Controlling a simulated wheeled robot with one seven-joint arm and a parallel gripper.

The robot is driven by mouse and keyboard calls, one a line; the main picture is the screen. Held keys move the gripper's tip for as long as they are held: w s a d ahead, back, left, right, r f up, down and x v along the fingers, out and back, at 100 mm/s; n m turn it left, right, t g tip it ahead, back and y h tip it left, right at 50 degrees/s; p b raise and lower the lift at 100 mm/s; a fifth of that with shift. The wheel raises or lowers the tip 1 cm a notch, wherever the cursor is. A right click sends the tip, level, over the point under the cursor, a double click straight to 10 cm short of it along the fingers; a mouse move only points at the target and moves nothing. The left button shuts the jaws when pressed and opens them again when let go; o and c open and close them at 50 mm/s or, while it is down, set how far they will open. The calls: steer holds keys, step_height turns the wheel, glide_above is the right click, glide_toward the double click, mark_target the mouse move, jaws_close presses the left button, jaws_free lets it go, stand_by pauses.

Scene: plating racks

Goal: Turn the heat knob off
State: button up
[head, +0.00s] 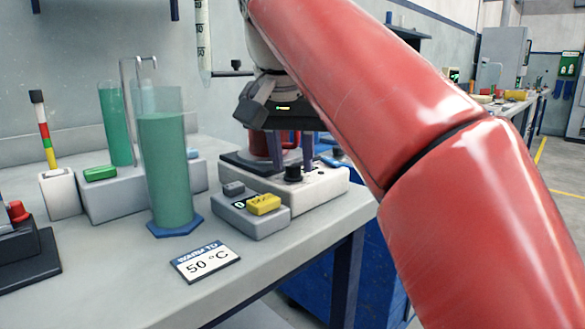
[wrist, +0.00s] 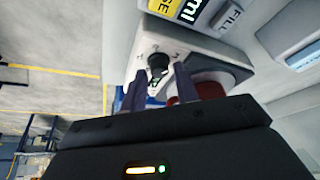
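The heat knob is a small black knob (head: 293,173) on the front of a white hot plate (head: 325,188). It also shows in the wrist view (wrist: 157,63), with gaps to the fingers on both sides. My gripper (head: 294,163) is open and empty, with its two fingers pointing down over the hot plate. In the wrist view my gripper (wrist: 159,76) has its fingertips either side of the knob's line; I cannot tell whether they reach down around it. A red vessel (head: 262,146) stands on the plate's dark top, partly hidden by the fingers.
A grey box with a yellow button (head: 264,204) sits just left of the hot plate. A tall cylinder of green liquid (head: 165,175) stands farther left. A "WARM TO 50 °C" card (head: 206,262) lies near the bench's front edge. The bench's right edge is close to the hot plate.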

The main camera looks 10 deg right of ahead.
steer(key=shift+w+f, duration=0.15)
steer(key=shift+f, duration=0.25)
jaws_close()
steer(key=shift+d, duration=0.1)
